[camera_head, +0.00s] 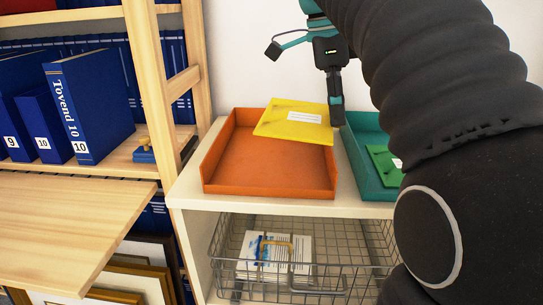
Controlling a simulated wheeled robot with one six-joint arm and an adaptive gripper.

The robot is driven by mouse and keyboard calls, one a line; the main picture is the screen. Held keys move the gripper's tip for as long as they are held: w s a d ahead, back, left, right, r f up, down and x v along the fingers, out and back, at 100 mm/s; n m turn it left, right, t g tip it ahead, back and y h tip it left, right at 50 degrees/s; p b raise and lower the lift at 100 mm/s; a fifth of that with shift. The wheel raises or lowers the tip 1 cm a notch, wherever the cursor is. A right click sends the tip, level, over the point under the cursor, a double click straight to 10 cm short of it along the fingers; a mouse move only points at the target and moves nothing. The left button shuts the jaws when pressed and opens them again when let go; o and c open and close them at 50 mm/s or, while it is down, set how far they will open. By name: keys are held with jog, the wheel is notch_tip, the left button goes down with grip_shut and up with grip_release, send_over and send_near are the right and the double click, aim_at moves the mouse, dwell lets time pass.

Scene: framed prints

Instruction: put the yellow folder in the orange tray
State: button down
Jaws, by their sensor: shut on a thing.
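The yellow folder (283,124) has a white label and is tilted over the back right part of the orange tray (270,178). My gripper (336,115) is shut on the folder's right edge. The folder overlaps the tray's back and right rims in the picture; I cannot tell whether it touches the tray. The rest of the tray's floor is bare. My dark arm comes in from the right and covers part of the scene there.
A teal tray (355,150) with a green folder (381,160) stands right of the orange tray. A wire basket (225,245) with papers sits below. Blue binders (93,105) fill the wooden shelf at left. A wooden board (70,215) juts out at lower left.

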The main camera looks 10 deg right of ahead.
aim_at(289, 101)
jog(key=shift+s+a+f+n+h, duration=0.2)
jog(key=shift+s+a+n+h, duration=0.25)
jog(key=shift+s, duration=0.2)
jog(key=w+f, duration=0.2)
jog(key=w, duration=0.1)
jog(key=w+a+f, duration=0.1)
jog(key=w+f, duration=0.1)
jog(key=w, duration=0.2)
jog(key=w+a+f, duration=0.1)
jog(key=w+f, duration=0.1)
jog(key=w, duration=0.2)
jog(key=shift+f, duration=0.35)
jog(key=shift+f+b, duration=0.4)
jog(key=shift+f, duration=1.65)
jog(key=shift+f, duration=0.1)
jog(key=c, duration=0.7)
grip_release()
jog(key=p+v, duration=0.2)
jog(key=v, duration=1)
jog(key=shift+w+p, duration=0.15)
jog(key=shift+p, duration=0.2)
